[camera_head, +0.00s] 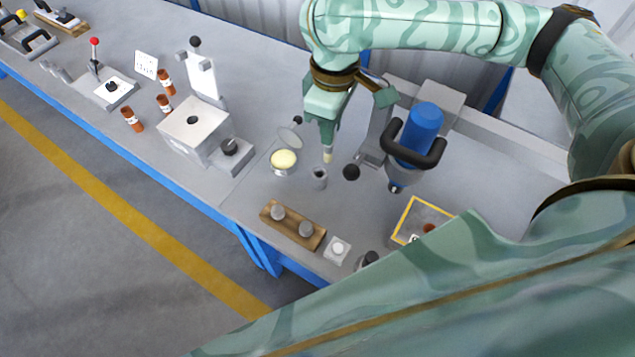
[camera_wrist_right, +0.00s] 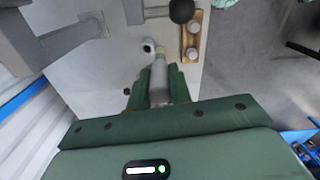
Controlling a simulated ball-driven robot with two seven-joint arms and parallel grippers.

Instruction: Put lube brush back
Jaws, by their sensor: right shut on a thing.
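My right gripper (camera_head: 328,128) points down over the bench and is shut on the lube brush. The brush has a pale yellowish tip (camera_head: 328,155) and a light grey handle, which shows between the fingers in the right wrist view (camera_wrist_right: 158,80). A small grey cylindrical holder (camera_head: 319,178) with a dark round opening stands just below and slightly left of the tip; it also shows in the wrist view (camera_wrist_right: 149,47). The brush appears to be above the holder and outside it. My left gripper is not in view.
A round tin of yellow grease (camera_head: 284,160) with its lid raised stands left of the holder. A blue-bodied press (camera_head: 422,130) with black handle stands right. A wooden block (camera_head: 292,226) with two grey knobs and a yellow-rimmed tray (camera_head: 402,218) lie nearer the front edge.

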